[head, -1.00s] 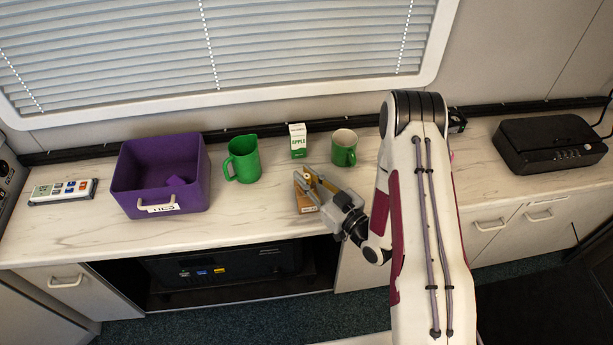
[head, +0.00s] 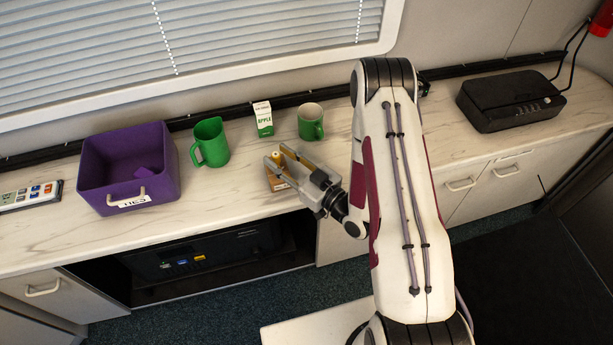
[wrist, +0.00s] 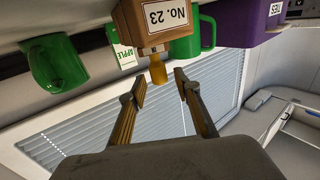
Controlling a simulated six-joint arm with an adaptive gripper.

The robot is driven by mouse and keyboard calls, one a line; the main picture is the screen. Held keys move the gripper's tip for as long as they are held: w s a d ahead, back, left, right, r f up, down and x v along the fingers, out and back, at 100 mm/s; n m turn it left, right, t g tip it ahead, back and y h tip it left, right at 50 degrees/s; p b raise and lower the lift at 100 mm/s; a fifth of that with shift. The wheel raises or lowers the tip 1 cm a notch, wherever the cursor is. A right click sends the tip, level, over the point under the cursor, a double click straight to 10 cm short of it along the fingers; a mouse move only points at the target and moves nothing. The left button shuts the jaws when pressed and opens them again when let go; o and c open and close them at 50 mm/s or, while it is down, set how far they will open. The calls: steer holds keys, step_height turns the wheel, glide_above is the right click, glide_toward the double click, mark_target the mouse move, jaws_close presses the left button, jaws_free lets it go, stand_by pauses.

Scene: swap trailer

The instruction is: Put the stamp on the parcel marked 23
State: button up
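The parcel marked No. 23 (wrist: 150,22) is a brown box. It shows upside down at the top of the wrist view, and on the counter in the head view (head: 276,181). The stamp (wrist: 157,71), a small yellow-brown peg, appears to stand upright on the parcel's top face. My gripper (wrist: 160,84) is open, with one finger to each side of the stamp's line and a visible gap to both. The stamp looks just beyond or level with the fingertips. In the head view my gripper (head: 278,156) reaches in from the right, partly covering the parcel.
A purple bin (head: 104,187) with a label and a green jug (head: 211,143) stand to the left. An apple carton (head: 263,119) and a green mug (head: 311,122) stand behind the parcel. A black device (head: 510,100) is far right. The counter's front edge is close to the parcel.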

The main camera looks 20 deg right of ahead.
steer(key=v, duration=1)
stand_by(0.3)
steer(key=shift+w, duration=0.15)
stand_by(0.5)
